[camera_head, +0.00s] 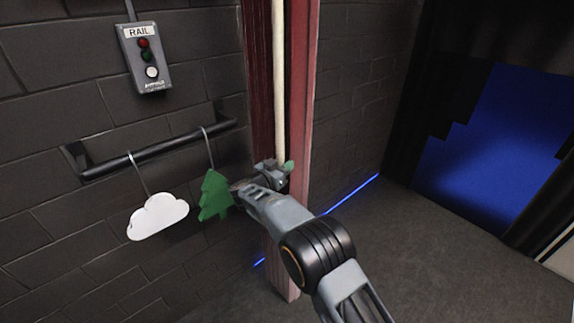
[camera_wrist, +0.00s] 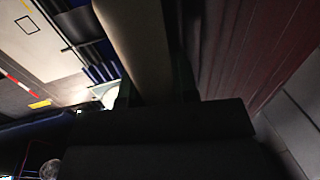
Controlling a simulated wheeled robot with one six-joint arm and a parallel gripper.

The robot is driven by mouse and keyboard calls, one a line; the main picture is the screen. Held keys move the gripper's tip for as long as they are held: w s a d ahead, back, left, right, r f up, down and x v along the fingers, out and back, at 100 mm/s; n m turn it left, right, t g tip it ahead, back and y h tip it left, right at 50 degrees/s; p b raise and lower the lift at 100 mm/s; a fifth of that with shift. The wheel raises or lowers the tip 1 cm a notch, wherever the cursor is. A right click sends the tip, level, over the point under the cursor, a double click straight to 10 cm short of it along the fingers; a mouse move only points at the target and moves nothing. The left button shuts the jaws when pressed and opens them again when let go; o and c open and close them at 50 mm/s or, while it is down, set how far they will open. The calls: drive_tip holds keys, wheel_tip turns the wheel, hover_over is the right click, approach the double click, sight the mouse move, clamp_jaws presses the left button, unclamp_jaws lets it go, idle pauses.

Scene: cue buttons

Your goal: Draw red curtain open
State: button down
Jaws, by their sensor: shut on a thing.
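A pale rope (camera_head: 279,80) hangs straight down in front of a red post (camera_head: 301,120). My gripper (camera_head: 275,174) is at the rope's lower visible part and shut on it. In the wrist view the rope (camera_wrist: 137,40) runs as a broad beige band down between the dark fingers. The fingertips and the rope below are hidden by my gripper and arm. No red curtain shows clearly. Dark drapes (camera_head: 400,110) hang at the right around a stepped blue area (camera_head: 500,140).
A grey RAIL button box (camera_head: 147,58) with red, green and white buttons is on the brick wall. A black bar (camera_head: 150,150) below it carries a white cloud (camera_head: 157,216) and a green tree (camera_head: 214,195), close left of my gripper. The floor (camera_head: 440,250) at right is clear.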

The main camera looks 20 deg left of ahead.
drive_tip(key=shift+a+r, duration=0.15)
drive_tip(key=shift+r, duration=0.2)
drive_tip(key=c, duration=1.3)
unclamp_jaws()
drive_tip(key=shift+w, duration=0.1)
drive_tip(key=shift+o, duration=0.8)
drive_tip(key=shift+w+a+f, duration=0.1)
drive_tip(key=shift+f, duration=0.05)
drive_tip(key=shift+o, duration=1.3)
drive_tip(key=shift+f, duration=0.1)
drive_tip(key=b+v, duration=0.3)
drive_tip(key=v, duration=1.1)
drive_tip(key=shift+b, duration=0.4)
drive_tip(key=shift+w, duration=0.1)
